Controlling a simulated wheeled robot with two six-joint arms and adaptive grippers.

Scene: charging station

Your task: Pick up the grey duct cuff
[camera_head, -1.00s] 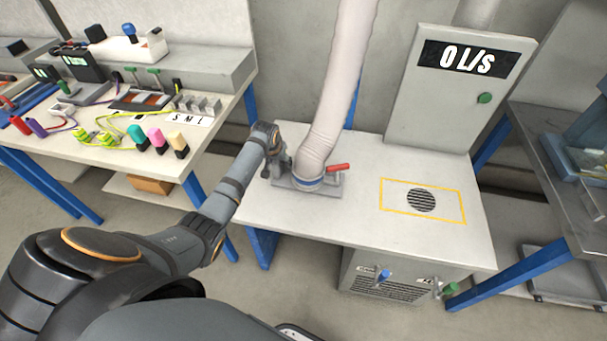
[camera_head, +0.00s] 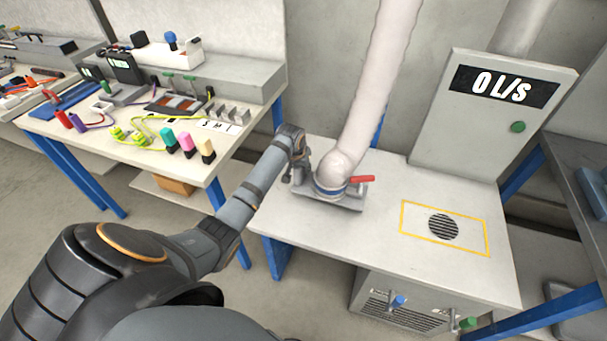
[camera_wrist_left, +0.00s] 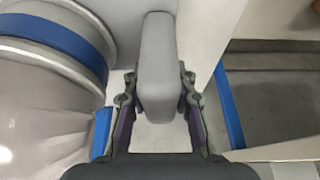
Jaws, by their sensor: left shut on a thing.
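The grey duct cuff (camera_head: 331,182) has a blue band and sits at the lower end of a pale flexible duct (camera_head: 372,100), on a flat grey base plate (camera_head: 340,201). In the left wrist view the blue-banded end (camera_wrist_left: 60,35) fills the left side. My left gripper (camera_head: 298,172) is at the left side of the cuff. In the wrist view its fingers (camera_wrist_left: 157,90) are shut on a rounded grey bar (camera_wrist_left: 157,50) beside the duct, apparently the cuff's handle. How the bar joins the cuff is hidden. My right gripper is not in view.
A red lever (camera_head: 362,180) sticks out right of the cuff. The white bench (camera_head: 375,240) has a yellow-outlined vent (camera_head: 444,227) and clear room around it. A cluttered bench (camera_head: 95,135) is at left.

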